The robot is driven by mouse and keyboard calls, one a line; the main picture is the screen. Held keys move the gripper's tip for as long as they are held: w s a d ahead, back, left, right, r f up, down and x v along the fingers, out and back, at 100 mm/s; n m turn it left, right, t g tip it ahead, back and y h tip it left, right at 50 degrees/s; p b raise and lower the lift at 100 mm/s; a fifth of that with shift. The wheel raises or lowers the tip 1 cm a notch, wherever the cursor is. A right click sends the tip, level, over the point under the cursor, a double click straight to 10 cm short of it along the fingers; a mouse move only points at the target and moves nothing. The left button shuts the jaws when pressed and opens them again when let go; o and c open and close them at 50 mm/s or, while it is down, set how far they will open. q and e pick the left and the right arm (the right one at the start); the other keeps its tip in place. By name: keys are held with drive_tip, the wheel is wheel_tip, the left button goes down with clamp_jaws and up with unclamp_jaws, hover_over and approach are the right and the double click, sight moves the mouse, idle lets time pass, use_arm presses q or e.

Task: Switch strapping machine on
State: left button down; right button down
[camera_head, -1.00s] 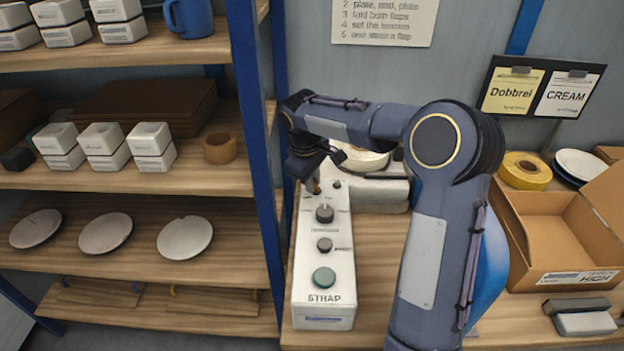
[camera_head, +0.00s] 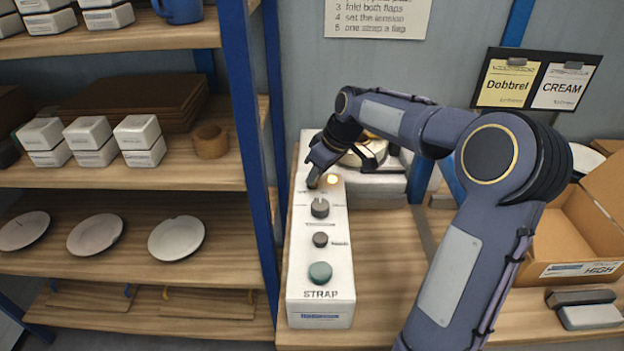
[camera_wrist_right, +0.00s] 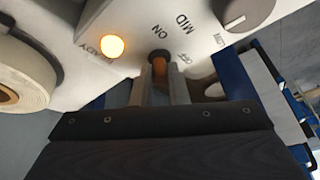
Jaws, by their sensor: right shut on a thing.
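The strapping machine's white control panel (camera_head: 303,265), marked STRAP, stands on the bench. Its small switch, with an orange lever (camera_wrist_right: 159,72), sits at the far end by the ON and OFF labels. My right gripper (camera_head: 314,181) reaches down to it, and in the right wrist view its fingers (camera_wrist_right: 160,82) are shut around the lever. The READY lamp (camera_wrist_right: 112,46) glows orange; it also glows in the head view (camera_head: 332,179). The lever's tilt is hard to tell. My left gripper is out of view.
A dark knob (camera_head: 320,208), a smaller knob (camera_head: 320,240) and a green button (camera_head: 320,273) lie nearer on the panel. A blue shelf post (camera_head: 253,170) stands close on the left. An open cardboard box (camera_head: 577,240) is at the right.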

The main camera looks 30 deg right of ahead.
drive_tip(key=shift+s+d+f+t+y+b, duration=0.15)
drive_tip(key=shift+d+f+t+y+b, duration=0.25)
drive_tip(key=shift+y+b, duration=0.5)
drive_tip(key=shift+s+r+t+b, duration=0.1)
drive_tip(key=shift+r+t+b, duration=0.15)
drive_tip(key=shift+b, duration=0.4)
drive_tip(key=c, duration=1.4)
unclamp_jaws()
drive_tip(key=shift+d, duration=0.1)
drive_tip(key=v, duration=0.7)
drive_tip(key=shift+s+d+r, duration=0.2)
drive_tip(key=shift+r, duration=0.1)
